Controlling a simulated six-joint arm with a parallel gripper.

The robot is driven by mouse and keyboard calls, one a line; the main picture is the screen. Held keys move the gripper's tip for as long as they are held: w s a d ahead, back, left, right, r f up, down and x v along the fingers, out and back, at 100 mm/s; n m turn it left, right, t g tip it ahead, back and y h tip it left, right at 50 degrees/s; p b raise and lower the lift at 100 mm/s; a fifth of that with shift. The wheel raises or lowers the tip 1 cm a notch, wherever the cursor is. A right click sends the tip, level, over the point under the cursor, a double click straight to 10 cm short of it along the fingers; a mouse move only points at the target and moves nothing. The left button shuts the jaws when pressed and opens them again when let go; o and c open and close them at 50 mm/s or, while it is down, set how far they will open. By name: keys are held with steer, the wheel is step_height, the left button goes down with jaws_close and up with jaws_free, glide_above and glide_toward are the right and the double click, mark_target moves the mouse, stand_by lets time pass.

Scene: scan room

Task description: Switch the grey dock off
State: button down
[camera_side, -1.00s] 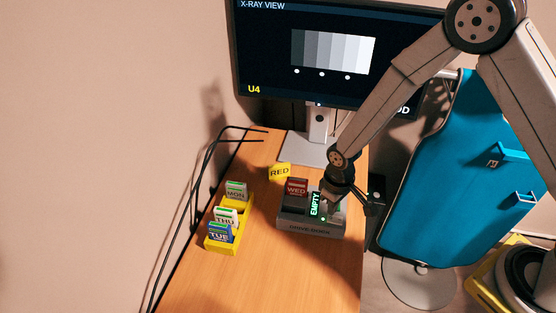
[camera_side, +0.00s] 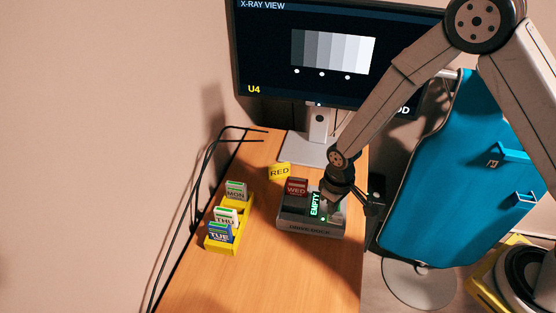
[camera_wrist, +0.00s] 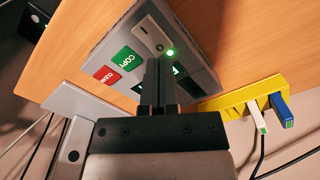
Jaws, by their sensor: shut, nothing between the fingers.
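The grey dock (camera_side: 311,229) stands on the wooden desk with a lit green EMPTY sign (camera_side: 315,204) and a red WED cartridge (camera_side: 297,187) at its back left. In the wrist view, the dock (camera_wrist: 112,47) carries a pale rocker switch (camera_wrist: 153,34) marked with a line and a circle, a lit green lamp (camera_wrist: 170,53), a green COPY button (camera_wrist: 127,59) and a red button (camera_wrist: 106,75). My gripper (camera_wrist: 160,63) is shut and empty, its fingertips just by the switch and lamp. I cannot tell whether they touch. In the side view my gripper (camera_side: 328,207) hides part of the dock.
A yellow tray (camera_side: 229,247) with MON, THU and TUE cartridges stands left of the dock. The desk's front is clear.

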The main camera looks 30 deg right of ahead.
mark_target(334, 217)
steer(key=shift+f, duration=1.2)
stand_by(1.3)
steer(key=shift+r, duration=3.5)
steer(key=s+d+r+m+t, duration=0.2)
steer(key=s+d+r+m, duration=0.1)
steer(key=s+d+r, duration=0.6)
steer(key=shift+s+d+r+t, duration=0.15)
steer(key=shift+s+r+t, duration=0.15)
steer(key=shift+s+r, duration=0.6)
steer(key=shift+w+r, duration=0.1)
steer(key=shift+w, duration=0.1)
